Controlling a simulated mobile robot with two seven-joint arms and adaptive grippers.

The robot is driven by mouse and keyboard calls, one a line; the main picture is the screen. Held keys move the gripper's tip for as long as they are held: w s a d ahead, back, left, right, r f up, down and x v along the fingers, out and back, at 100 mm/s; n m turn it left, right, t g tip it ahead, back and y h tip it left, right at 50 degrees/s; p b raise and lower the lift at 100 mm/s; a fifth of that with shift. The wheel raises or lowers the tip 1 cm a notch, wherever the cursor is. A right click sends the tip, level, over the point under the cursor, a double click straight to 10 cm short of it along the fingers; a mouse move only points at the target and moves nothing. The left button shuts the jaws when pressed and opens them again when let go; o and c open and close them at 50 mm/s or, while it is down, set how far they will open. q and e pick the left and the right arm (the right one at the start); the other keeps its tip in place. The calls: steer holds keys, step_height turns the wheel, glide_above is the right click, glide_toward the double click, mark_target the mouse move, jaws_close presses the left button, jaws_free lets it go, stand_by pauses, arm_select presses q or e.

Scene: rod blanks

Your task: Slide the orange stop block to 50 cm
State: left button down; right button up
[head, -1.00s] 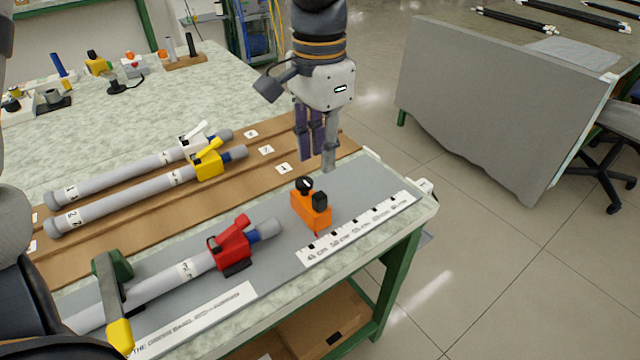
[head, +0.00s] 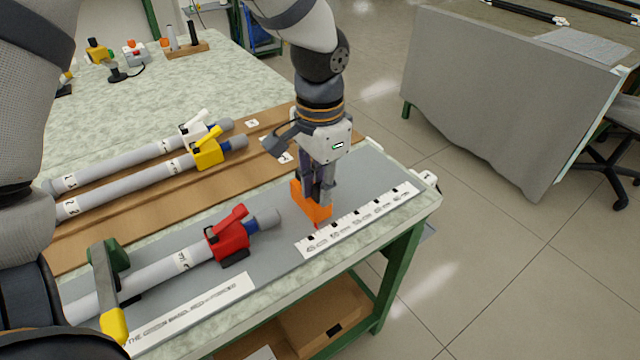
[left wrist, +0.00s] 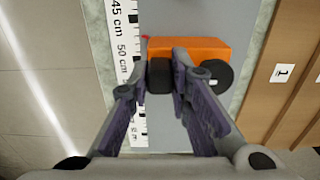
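The orange stop block (head: 311,204) stands on the grey strip beside the white printed scale (head: 355,222). In the left wrist view the block (left wrist: 200,48) has two black knobs on its near side. A small red pointer at its scale-side edge lies between the 45 cm and 50 cm labels of the scale (left wrist: 122,45). My left gripper (head: 318,190) is down at the block. Its fingers (left wrist: 162,72) straddle the black knob nearer the scale, and I cannot tell whether they press on it. My right gripper is out of view.
A grey rod under a red clamp (head: 229,238) lies on the strip left of the block. Two more rods, with a yellow clamp (head: 207,152) and a white clamp (head: 193,131), lie on the brown board behind. The table's right edge is close beyond the scale.

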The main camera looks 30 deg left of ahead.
arm_select(q)
steer(key=shift+w+d, duration=0.3)
steer(key=shift+w, duration=0.45)
steer(key=shift+w+d, duration=0.3)
steer(key=shift+w, duration=0.4)
steer(key=c, duration=1.8)
jaws_free()
steer(key=shift+o, duration=0.2)
step_height(320, 180, up, 12)
